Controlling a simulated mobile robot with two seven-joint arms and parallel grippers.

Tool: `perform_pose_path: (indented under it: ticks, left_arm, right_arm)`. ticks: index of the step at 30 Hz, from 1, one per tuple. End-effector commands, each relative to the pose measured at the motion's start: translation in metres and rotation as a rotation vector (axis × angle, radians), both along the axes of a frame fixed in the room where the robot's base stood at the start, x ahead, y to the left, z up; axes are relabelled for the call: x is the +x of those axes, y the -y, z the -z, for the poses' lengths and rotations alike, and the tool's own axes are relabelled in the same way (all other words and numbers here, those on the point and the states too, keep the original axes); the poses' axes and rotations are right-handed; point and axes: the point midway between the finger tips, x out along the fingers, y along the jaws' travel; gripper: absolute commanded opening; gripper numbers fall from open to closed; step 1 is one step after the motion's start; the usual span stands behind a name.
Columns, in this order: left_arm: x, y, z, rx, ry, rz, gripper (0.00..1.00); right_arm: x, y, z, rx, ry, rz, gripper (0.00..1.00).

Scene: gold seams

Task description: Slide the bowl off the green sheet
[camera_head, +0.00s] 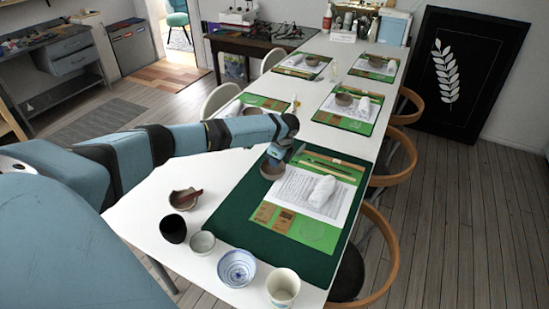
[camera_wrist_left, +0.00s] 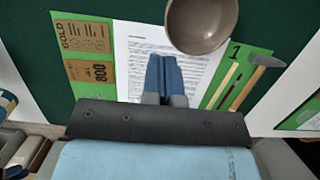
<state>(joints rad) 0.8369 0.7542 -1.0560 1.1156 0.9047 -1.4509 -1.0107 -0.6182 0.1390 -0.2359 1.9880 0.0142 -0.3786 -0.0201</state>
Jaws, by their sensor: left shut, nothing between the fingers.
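The brown-grey bowl (camera_head: 272,170) is at the left edge of the near green sheet (camera_head: 312,233), beside my left gripper (camera_head: 279,156). In the left wrist view the bowl (camera_wrist_left: 201,24) is at the top, overlapping the printed white paper, the edge of the green sheet (camera_wrist_left: 95,22) and the dark green mat. My left gripper (camera_wrist_left: 163,58) is shut and empty, its blue fingers over the printed paper, just below and left of the bowl in that view. Whether they touch the bowl is unclear. My right gripper is not in view.
The dark green mat (camera_head: 225,210) has free room left of the sheet. A white roll (camera_head: 321,191) lies on the paper. A hammer (camera_wrist_left: 258,70) and sticks lie beside the paper. Several cups and bowls, including a blue-white bowl (camera_head: 237,268), stand at the near table edge.

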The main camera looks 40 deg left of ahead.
Motion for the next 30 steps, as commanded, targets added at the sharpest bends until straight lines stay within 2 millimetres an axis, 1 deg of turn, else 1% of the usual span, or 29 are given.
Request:
perform_pose_path:
  ticks: [1,3,6,10,16,17,18,20,21,22,26,30]
  left_arm:
    - [-0.001,0.002,-0.015,-0.001,-0.001,0.000,0.00]
    - [-0.001,0.004,-0.022,-0.001,0.000,-0.001,0.00]
    - [-0.001,0.005,-0.028,-0.001,0.001,-0.002,0.00]
    - [-0.001,0.006,-0.029,0.000,0.000,-0.002,0.00]
    - [-0.001,0.006,-0.028,0.000,0.000,-0.002,0.00]
    - [-0.001,0.006,-0.028,0.000,0.001,-0.003,0.05]
    - [-0.001,0.006,-0.028,-0.001,0.001,-0.003,0.14]
    - [-0.001,0.005,-0.026,-0.002,0.003,-0.009,0.28]
    - [0.000,0.005,-0.025,-0.006,0.006,-0.017,0.37]
    - [0.000,0.004,-0.023,-0.009,0.008,-0.026,0.44]
    - [0.004,0.001,-0.017,-0.036,0.027,-0.094,0.44]
    - [0.009,-0.005,-0.016,-0.082,0.054,-0.204,0.44]
  right_arm:
    - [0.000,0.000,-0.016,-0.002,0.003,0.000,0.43]
    - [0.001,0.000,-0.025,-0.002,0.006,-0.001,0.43]
    - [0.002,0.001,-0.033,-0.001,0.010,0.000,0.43]
    - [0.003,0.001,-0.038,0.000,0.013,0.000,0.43]
    - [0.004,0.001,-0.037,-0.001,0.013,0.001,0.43]
    - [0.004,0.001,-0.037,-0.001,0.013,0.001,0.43]
    - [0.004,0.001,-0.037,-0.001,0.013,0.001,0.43]
    - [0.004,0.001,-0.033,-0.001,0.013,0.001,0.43]
    - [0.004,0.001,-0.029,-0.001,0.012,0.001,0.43]
    - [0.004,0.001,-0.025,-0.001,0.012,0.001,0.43]
    - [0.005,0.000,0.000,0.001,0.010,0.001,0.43]
    - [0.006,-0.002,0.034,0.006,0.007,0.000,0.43]
